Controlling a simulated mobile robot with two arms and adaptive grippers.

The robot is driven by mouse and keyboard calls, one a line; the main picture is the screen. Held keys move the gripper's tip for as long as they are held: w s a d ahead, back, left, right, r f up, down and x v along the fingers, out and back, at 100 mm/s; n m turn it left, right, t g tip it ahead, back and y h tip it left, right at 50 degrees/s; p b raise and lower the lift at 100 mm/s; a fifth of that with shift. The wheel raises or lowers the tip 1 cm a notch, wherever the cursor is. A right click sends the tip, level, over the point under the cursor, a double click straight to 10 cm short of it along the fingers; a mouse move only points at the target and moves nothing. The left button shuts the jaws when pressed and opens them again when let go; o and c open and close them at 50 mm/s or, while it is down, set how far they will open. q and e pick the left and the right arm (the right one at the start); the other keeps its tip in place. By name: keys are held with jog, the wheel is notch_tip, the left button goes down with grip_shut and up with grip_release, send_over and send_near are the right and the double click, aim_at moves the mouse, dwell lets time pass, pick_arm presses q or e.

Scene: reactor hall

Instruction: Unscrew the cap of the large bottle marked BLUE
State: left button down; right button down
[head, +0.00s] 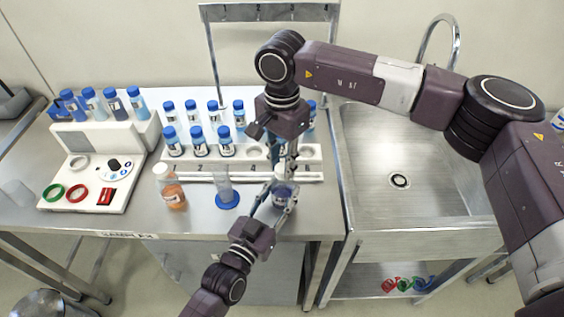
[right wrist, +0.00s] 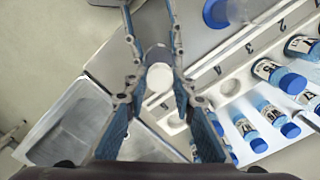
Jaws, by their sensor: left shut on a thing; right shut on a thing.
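A large bottle (head: 282,194) stands upright near the bench's front edge; its label is too small and covered to read. My left gripper (head: 280,203) comes from the front and is shut around its body. My right gripper (head: 281,165) points straight down from above and is shut on the white cap (right wrist: 160,77) of this bottle. The cap's round top shows between the fingers in the right wrist view; in the head view the fingers largely hide it. I cannot tell whether the cap has turned.
A white rack (head: 312,153) with several blue-capped vials stands close behind. To the left are a clear cylinder on a blue base (head: 227,200) and an orange bottle (head: 171,190). A device panel (head: 92,190) lies farther left. A sink (head: 400,205) is on the right.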

aim_at(282, 168)
jog(key=n, duration=0.3)
jog(key=shift+w+n, duration=0.1)
jog(key=shift+n, duration=0.3)
jog(key=n, duration=0.5)
jog(key=shift+r, duration=0.25)
jog(key=shift+r, duration=0.9)
jog(key=shift+r, duration=2)
pick_arm(q)
jog(key=c, duration=1.2)
grip_release()
jog(key=shift+o, duration=0.2)
